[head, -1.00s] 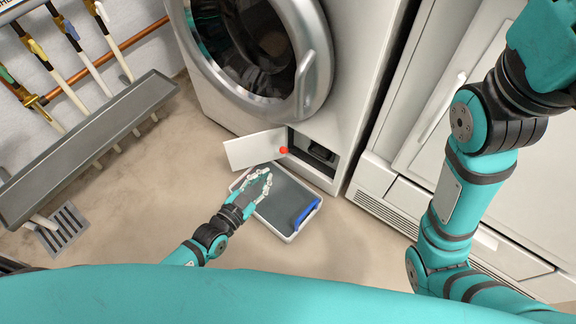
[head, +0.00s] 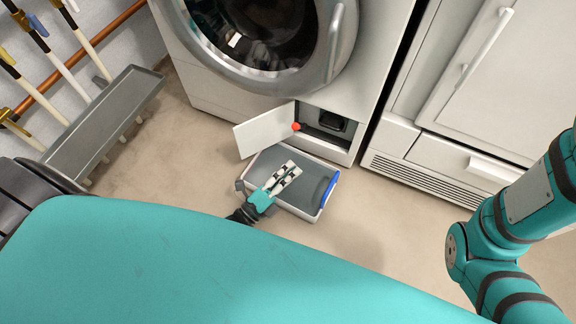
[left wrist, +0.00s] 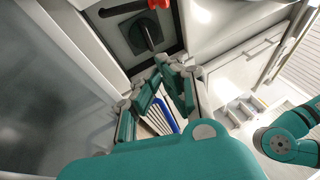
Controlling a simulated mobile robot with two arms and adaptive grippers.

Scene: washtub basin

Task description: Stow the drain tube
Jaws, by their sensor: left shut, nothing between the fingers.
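A small red piece (head: 296,126), perhaps the drain tube's cap, shows at the open flap (head: 265,130) low on the washer; it also shows at the top of the left wrist view (left wrist: 158,4). My left gripper (head: 291,169) is shut and empty, over the grey tray below the compartment, short of the red piece. My right arm shows at the right, but its gripper is out of view.
The shallow tray (head: 312,178) with a blue end (head: 329,189) lies on the floor before the washer (head: 215,90). A white cabinet (head: 450,150) stands right of it. A grey trough (head: 105,120) and pipes line the left wall. Floor right of the tray is clear.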

